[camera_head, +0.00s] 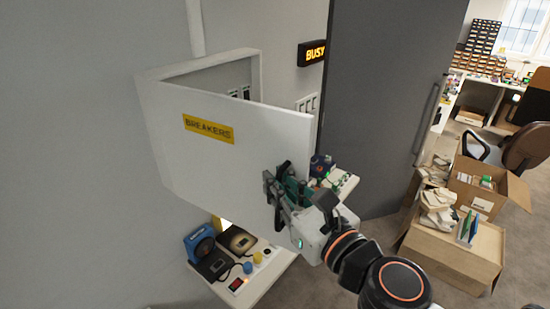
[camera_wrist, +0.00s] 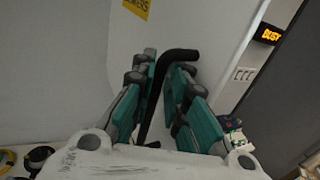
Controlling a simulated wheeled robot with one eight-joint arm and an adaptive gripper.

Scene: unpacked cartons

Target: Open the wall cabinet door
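The white wall cabinet (camera_head: 200,67) is on the left wall. Its door (camera_head: 215,160), with a yellow BREAKERS label (camera_head: 208,129), stands partly open, its right edge swung out from the cabinet body. Part of the interior shows through the gap above the door. My gripper (camera_head: 279,190) is at the door's lower right. In the wrist view, the green-padded fingers (camera_wrist: 167,72) lie on both sides of the black bar handle (camera_wrist: 180,55) and close on it. The fingers partly hide the handle. The yellow label (camera_wrist: 137,8) also shows at the top there.
A dark grey door (camera_head: 385,110) stands to the right, beside a lit BUSY sign (camera_head: 314,54). Open cartons (camera_head: 455,250) and a chair (camera_head: 525,147) are on the far right floor.

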